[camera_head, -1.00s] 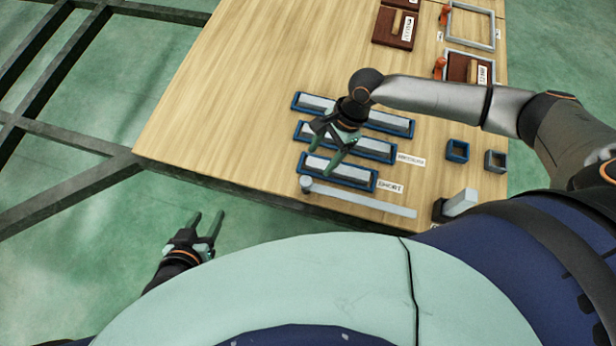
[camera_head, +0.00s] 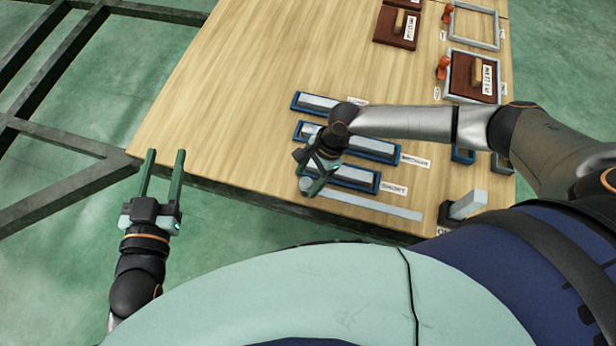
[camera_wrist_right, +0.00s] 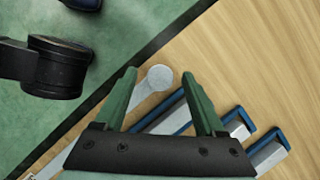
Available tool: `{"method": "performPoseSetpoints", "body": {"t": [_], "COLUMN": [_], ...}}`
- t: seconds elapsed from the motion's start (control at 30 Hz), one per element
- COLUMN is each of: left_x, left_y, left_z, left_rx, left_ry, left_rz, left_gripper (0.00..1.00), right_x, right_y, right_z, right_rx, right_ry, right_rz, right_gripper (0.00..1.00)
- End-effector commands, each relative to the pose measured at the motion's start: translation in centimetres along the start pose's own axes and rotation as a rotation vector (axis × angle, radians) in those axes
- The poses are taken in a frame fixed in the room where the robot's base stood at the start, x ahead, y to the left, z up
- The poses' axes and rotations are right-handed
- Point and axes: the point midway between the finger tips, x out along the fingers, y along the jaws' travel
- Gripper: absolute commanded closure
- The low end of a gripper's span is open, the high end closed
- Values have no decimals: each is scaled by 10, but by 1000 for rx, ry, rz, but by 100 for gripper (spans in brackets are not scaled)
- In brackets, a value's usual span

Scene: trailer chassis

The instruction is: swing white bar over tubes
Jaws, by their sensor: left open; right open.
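The white bar (camera_head: 370,204) lies flat along the front edge of the table, with a round knob at its left end; in the right wrist view the knob (camera_wrist_right: 158,77) shows between the fingertips. Light tubes lie in blue trays behind the bar: a short tray (camera_head: 350,178), a medium one (camera_head: 365,146) and a long one (camera_head: 375,117). My right gripper (camera_head: 317,184) is open above the bar's knob end; I cannot tell its height or whether it touches. My left gripper (camera_head: 164,160) is open and empty, off the table's left front corner.
A pale upright block (camera_head: 468,204) stands right of the bar. Small blue square holders (camera_head: 463,156) sit partly behind my right arm. Brown blocks (camera_head: 398,27) and grey frames (camera_head: 474,25) lie at the back right. The table's left part is clear.

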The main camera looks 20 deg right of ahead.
Motion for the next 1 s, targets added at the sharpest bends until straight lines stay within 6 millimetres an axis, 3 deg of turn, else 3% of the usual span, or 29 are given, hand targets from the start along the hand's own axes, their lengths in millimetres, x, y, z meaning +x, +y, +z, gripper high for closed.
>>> {"method": "performPoseSetpoints", "body": {"t": [0.33, 0.9, 1.0], "left_x": [0, 0, 0], "left_y": [-1, -1, -1], "left_z": [-4, -3, -3], "left_rx": [5, 4, 4], "left_ry": [14, 12, 12], "left_rz": [-1, -1, -1], "left_gripper": [50, 50, 50], "right_x": [1, 1, 1], "right_y": [0, 0, 0], "right_z": [0, 0, 0], "right_rx": [0, 0, 0], "right_ry": [0, 0, 1], "right_rz": [-1, 0, 0], "right_gripper": [29, 93, 100]}}
